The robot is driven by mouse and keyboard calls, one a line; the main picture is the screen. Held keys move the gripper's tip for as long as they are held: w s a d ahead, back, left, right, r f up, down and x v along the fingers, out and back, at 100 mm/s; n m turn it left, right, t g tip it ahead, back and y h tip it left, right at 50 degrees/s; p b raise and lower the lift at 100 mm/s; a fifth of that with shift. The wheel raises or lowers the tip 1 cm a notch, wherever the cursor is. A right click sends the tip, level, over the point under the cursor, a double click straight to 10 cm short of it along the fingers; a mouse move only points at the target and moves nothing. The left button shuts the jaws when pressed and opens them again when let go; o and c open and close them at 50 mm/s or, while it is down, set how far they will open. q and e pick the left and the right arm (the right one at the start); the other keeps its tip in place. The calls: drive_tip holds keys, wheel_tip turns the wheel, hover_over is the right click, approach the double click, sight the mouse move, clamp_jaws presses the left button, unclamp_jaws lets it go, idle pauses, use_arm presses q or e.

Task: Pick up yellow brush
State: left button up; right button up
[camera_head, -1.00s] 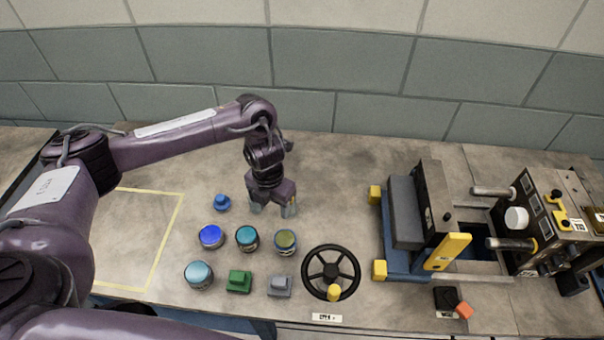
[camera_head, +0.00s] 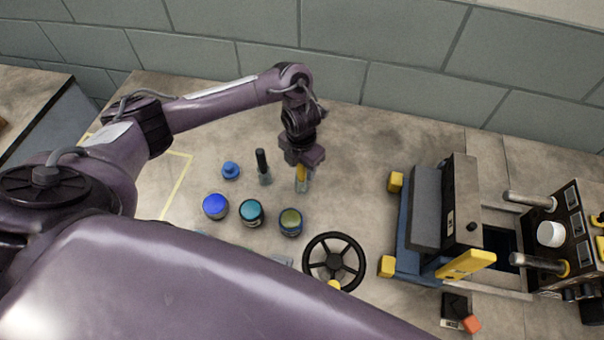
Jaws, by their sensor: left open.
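The yellow brush (camera_head: 301,174) stands upright on the bench in the head view, right of a black-handled brush (camera_head: 262,165). Only a short stretch of its yellow handle shows under my left gripper (camera_head: 303,184). The left gripper points down over it and is open, with its fingers around or beside the handle; I cannot tell whether they touch it. The top of the yellow brush is hidden by the gripper. My right gripper is not in view.
Blue (camera_head: 215,206), teal (camera_head: 251,212) and olive-topped (camera_head: 290,221) jars stand in front, with a small blue object (camera_head: 231,171) behind. A black handwheel (camera_head: 334,262) and a blue-framed press (camera_head: 407,259) lie to the right. My arm hides the near bench.

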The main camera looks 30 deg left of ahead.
use_arm(q)
drive_tip(key=shift+f, duration=0.3)
drive_tip(key=shift+c, duration=0.4)
drive_tip(key=c, duration=0.5)
clamp_jaws()
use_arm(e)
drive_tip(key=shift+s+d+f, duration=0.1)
use_arm(q)
drive_tip(key=shift+r, duration=0.1)
drive_tip(key=shift+r, duration=0.45)
wheel_tip(320, 180, up, 19)
drive_tip(key=p, duration=0.6)
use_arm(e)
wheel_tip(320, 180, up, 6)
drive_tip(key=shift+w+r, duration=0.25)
